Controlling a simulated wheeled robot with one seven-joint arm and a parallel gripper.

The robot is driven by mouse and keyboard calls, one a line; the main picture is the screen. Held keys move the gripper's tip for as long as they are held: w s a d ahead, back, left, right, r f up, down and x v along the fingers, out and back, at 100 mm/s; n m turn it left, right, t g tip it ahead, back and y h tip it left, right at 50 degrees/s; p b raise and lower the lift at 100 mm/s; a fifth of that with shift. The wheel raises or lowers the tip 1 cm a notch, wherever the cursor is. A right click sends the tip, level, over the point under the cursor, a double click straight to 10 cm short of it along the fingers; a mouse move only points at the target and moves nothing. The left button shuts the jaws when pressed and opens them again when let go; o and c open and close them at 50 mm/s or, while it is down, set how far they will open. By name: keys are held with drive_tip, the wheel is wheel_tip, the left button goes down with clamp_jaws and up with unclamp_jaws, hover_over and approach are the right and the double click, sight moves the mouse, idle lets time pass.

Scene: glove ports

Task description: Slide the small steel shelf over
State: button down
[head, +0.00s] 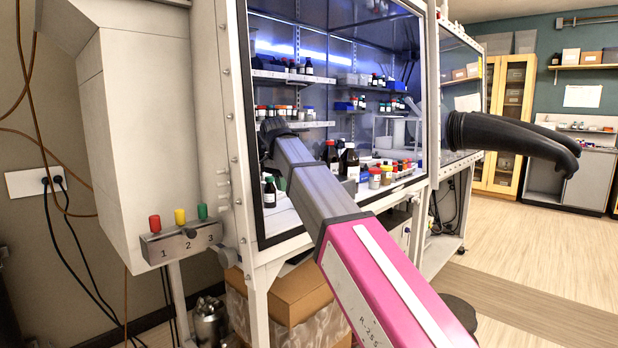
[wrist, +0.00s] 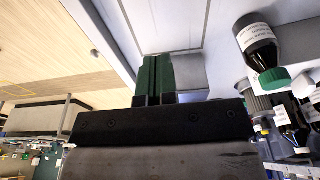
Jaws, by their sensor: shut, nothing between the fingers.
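My gripper (wrist: 157,70) shows in the wrist view with its two green fingers side by side, shut and empty. A plain grey block-like thing (wrist: 190,72) is just right of the fingers; I cannot tell whether they touch or whether it is part of the shelf. In the head view my arm reaches into the glove box, its dark end (head: 274,134) at the left of the opening; the fingertips are hidden there. A small pale metal stand (head: 399,118), possibly the small steel shelf, is at the right inside the box, well apart from my arm's end.
Dark bottles (head: 349,160) and several capped jars (head: 375,177) stand on the box floor, right of my arm. Wall shelves (head: 290,76) hold more bottles. In the wrist view a green-capped bottle (wrist: 257,45) is close on the right. A black glove (head: 515,135) sticks out at the right.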

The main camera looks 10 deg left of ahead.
drive_tip(key=w+d, duration=0.5)
drive_tip(key=w, duration=0.1)
drive_tip(key=w+d, duration=0.5)
drive_tip(key=w, duration=0.2)
drive_tip(key=w+d, duration=0.5)
drive_tip(key=w, duration=0.1)
drive_tip(key=shift+w+f, duration=0.35)
drive_tip(key=shift+f, duration=0.05)
drive_tip(key=shift+s+f, duration=0.1)
drive_tip(key=shift+f, duration=0.35)
